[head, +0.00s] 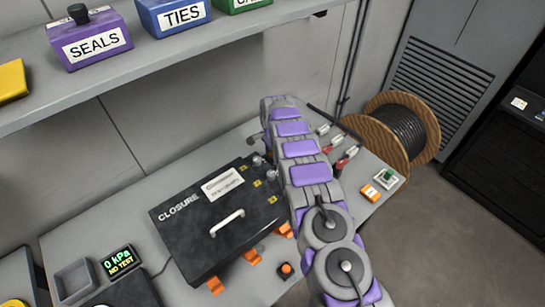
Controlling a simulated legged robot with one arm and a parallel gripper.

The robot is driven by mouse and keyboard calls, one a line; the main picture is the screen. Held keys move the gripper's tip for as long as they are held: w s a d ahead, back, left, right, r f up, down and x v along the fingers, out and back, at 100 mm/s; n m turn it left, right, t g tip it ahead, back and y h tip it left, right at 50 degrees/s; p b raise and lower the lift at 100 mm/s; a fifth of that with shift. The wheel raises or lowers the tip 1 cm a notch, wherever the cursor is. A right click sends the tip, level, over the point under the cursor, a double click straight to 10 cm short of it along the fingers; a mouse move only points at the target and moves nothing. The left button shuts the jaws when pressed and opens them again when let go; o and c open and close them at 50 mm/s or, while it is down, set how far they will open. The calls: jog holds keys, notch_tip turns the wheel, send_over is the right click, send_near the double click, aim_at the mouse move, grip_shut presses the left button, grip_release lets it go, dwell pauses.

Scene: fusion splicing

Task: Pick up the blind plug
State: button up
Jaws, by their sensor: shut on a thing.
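My purple-and-grey arm reaches from the bottom right up past the right end of the black closure box (225,215). Its far end bends down beside the closure, and I cannot make out the gripper's fingers, which seem hidden behind the arm. Small grey round fittings (258,160) with yellow labels beside them show on the closure's end near the arm. I cannot tell whether one of them is the blind plug. The closure is shut, with a white handle on top.
A gauge reading 0 kPa, NO TEST (119,260) and a grey tray (73,280) are at the bench's left. Cable ends with red and white parts (345,157) lie right of my arm. A cable reel (405,130) stands behind. A shelf (160,65) holds labelled bins above.

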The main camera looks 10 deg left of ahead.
notch_tip(320, 180, up, 10)
jog(key=shift+f+p, duration=0.25)
jog(key=shift+p, duration=0.55)
jog(key=shift+n+g+y, duration=0.3)
jog(key=shift+f, duration=2.1)
jog(key=shift+g, duration=0.3)
jog(key=shift+w+a+f, duration=0.1)
jog(key=shift+f, duration=2.2)
jog(key=shift+f, duration=0.25)
jog(key=o, duration=1.2)
jog(key=shift+r, duration=0.1)
